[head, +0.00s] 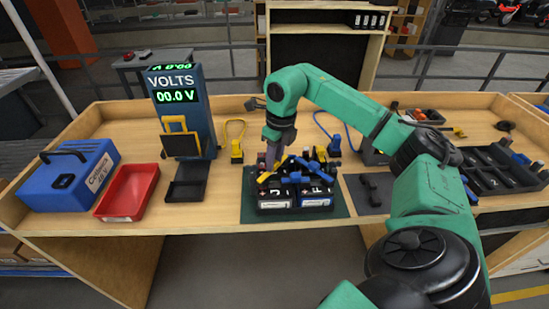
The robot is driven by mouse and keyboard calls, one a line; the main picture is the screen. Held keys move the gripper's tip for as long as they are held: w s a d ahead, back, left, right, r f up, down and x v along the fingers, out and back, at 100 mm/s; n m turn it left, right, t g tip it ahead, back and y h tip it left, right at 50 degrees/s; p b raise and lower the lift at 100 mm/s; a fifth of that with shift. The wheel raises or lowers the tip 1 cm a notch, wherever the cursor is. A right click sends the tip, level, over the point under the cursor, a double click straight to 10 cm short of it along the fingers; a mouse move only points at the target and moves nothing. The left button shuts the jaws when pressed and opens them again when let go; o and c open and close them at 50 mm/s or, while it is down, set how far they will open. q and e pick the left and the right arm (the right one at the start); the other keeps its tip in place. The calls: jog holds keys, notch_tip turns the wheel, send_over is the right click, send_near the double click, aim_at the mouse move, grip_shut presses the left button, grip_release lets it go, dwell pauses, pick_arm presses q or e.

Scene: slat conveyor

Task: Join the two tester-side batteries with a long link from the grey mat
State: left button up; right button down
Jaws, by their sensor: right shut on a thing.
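Several dark batteries stand close together on a green mat (246,206). The front tester-side battery (275,198) is at the left, and another battery (316,195) is beside it. Yellow and blue pieces lie across their tops. My right gripper (272,160) points down over the tester-side batteries, shut on what seems to be a link; the arm and clutter hide most of it. I cannot tell whether it touches the terminals. The grey mat (357,203) is to the right, with a dark link (373,186) on it. My left gripper is out of view.
The volt tester (190,105) stands left of the batteries, with a black tray (186,190) before it. A red bin (127,195) and a blue charger box (70,180) are farther left. A dark compartment tray (505,170) is at the right.

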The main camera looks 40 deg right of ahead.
jog(key=shift+f+b, duration=0.3)
jog(key=shift+f, duration=0.2)
jog(key=c, duration=0.5)
grip_release()
notch_tip(320, 180, up, 14)
jog(key=s+p, duration=0.1)
jog(key=p, duration=0.1)
jog(key=shift+s+d+r, duration=0.2)
jog(key=shift+s+r, duration=0.05)
jog(key=shift+s, duration=0.15)
jog(key=shift+f, duration=0.1)
